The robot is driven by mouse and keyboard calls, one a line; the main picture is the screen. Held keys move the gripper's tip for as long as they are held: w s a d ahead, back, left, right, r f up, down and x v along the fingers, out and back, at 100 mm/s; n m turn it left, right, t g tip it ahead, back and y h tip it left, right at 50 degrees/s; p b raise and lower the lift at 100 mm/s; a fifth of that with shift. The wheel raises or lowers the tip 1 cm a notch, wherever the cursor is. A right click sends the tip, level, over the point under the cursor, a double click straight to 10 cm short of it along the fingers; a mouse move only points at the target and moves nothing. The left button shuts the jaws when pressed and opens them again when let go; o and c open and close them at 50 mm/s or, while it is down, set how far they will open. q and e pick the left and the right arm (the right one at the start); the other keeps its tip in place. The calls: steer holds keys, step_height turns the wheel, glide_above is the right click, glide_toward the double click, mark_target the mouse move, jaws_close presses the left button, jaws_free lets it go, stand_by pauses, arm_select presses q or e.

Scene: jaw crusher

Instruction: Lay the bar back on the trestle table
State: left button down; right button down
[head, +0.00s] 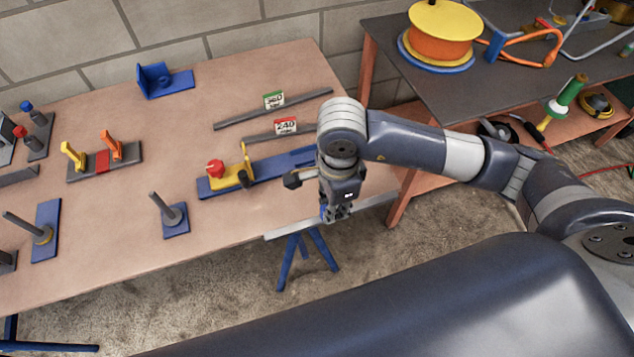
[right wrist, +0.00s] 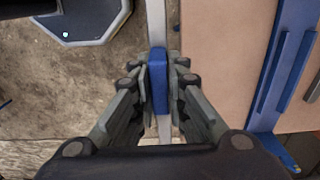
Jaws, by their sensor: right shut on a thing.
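My right gripper (head: 337,213) is shut on the blue grip (right wrist: 158,82) of a long pale grey bar (head: 290,229). In the right wrist view the fingers press the blue grip from both sides, and the bar (right wrist: 159,20) runs out beyond it. In the head view the bar lies along the near edge of the trestle table (head: 110,225), with the gripper covering its middle. I cannot tell whether bar and table touch. My left gripper is not in view.
A blue slide with a yellow part and red knob (head: 215,168) lies near the gripper. Two dark strips with a green tag (head: 273,100) and a red tag (head: 286,126) lie behind. A blue post base (head: 174,219) stands left. A dark bench (head: 440,82) stands right.

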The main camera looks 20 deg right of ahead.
steer(key=w, duration=0.4)
steer(key=w+p, duration=0.1)
steer(key=w, duration=0.2)
steer(key=shift+a+f, duration=0.25)
steer(key=shift+a, duration=0.15)
step_height(320, 180, down, 3)
steer(key=shift+f+p, duration=0.15)
steer(key=shift+p, duration=0.45)
steer(key=shift+f, duration=0.3)
steer(key=c, duration=1.6)
jaws_free()
steer(key=shift+r, duration=0.15)
steer(key=shift+r, duration=0.2)
step_height(320, 180, up, 12)
steer(key=b, duration=0.2)
steer(key=shift+f, duration=0.2)
